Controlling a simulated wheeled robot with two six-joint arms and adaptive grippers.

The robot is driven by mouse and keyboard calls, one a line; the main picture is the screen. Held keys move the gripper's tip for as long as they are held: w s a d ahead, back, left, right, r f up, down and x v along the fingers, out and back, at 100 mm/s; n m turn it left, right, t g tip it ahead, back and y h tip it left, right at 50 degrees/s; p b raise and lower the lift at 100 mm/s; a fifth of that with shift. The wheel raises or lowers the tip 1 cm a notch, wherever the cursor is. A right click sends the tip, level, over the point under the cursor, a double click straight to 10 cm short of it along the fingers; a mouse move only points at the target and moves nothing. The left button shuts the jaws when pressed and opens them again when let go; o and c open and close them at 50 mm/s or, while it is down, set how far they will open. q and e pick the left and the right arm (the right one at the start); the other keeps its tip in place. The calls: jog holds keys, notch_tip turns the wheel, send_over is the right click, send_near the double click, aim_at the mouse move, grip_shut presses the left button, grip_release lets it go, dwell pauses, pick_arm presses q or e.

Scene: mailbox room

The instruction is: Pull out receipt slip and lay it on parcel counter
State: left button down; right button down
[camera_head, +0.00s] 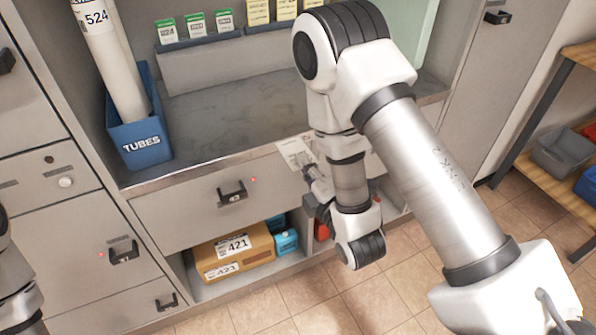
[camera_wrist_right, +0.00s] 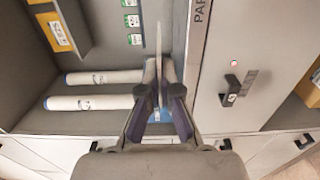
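The receipt slip (camera_head: 295,152) is a small white printed sheet. In the head view it shows at the counter's front edge, beside my right fingertips. In the right wrist view the slip (camera_wrist_right: 158,42) is seen nearly edge-on between the fingertips. My right gripper (camera_head: 309,173) is closed on it; in the wrist view the fingers (camera_wrist_right: 159,84) converge on the sheet. I cannot tell whether the slip touches the counter. The parcel counter (camera_head: 225,115) is a grey recessed surface, partly hidden by my right arm. Only parts of my left arm show at the left edge.
A blue TUBES bin (camera_head: 139,137) with a white tube (camera_head: 108,55) stands at the counter's left end. Green and yellow cards (camera_head: 195,26) line the back. Below are a drawer (camera_head: 210,204) and a shelf with a cardboard parcel (camera_head: 236,252). The middle counter is bare.

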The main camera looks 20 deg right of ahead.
aim_at(288, 150)
jog(key=w+b, duration=0.1)
jog(key=w, duration=0.1)
jog(key=w+f+b, duration=0.1)
jog(key=w, duration=0.2)
jog(key=w+f+b, duration=0.1)
jog(key=w+b, duration=0.1)
jog(key=w, duration=0.1)
jog(key=shift+a+f, duration=0.1)
jog(key=shift+f, duration=0.1)
jog(key=shift+w+f+b, duration=0.25)
jog(key=shift+w+f, duration=0.1)
jog(key=shift+w, duration=0.3)
jog(key=shift+w+f+b, duration=0.25)
jog(key=shift+w+f, duration=0.1)
jog(key=shift+w, duration=0.3)
jog(key=shift+w+f+b, duration=0.25)
jog(key=shift+w+f, duration=0.1)
jog(key=shift+w, duration=0.3)
jog(key=c, duration=1.8)
grip_release()
jog(key=shift+c, duration=0.2)
jog(key=o, duration=0.6)
jog(key=shift+s, duration=0.1)
